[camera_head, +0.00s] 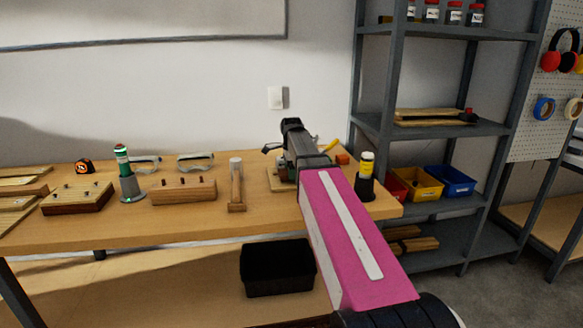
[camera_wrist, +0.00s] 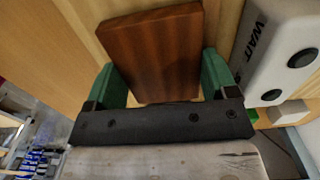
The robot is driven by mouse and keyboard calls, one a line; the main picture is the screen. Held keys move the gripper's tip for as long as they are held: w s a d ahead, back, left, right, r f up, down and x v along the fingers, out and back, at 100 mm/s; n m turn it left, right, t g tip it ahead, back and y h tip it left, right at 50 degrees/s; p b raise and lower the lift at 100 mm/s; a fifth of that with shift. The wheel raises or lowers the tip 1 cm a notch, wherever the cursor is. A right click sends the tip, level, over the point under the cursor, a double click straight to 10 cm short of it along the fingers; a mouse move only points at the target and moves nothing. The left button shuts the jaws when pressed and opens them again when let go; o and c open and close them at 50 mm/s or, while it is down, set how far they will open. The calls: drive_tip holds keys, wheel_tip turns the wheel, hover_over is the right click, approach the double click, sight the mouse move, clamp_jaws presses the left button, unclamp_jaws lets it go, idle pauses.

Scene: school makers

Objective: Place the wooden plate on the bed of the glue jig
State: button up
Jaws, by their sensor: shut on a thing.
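My gripper (camera_wrist: 160,82) has its two green fingers on either side of a reddish-brown wooden plate (camera_wrist: 155,48) and is shut on it. The plate lies flat in the wrist view, with pale wood (camera_wrist: 88,22) beyond its left edge. I cannot tell whether it touches the surface below. In the head view my gripper (camera_head: 290,165) is over the right part of the bench, and my arm hides the plate. A pale board (camera_head: 277,182) shows beside it. A block with metal pins on a dark base (camera_head: 78,198) stands far left; I cannot tell which is the glue jig.
A white device marked WAIT (camera_wrist: 275,50) is close right of the plate. A shelf (camera_head: 440,128) is at the right.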

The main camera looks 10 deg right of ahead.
drive_tip(key=shift+s+f, duration=0.2)
drive_tip(key=shift+f, duration=0.35)
drive_tip(key=shift+s+f, duration=0.15)
drive_tip(key=shift+f, duration=0.35)
idle(0.8)
drive_tip(key=o, duration=0.9)
drive_tip(key=shift+o, duration=0.2)
drive_tip(key=shift+w+r, duration=0.15)
drive_tip(key=shift+r, duration=0.3)
wheel_tip(320, 180, up, 11)
drive_tip(key=shift+r, duration=0.2)
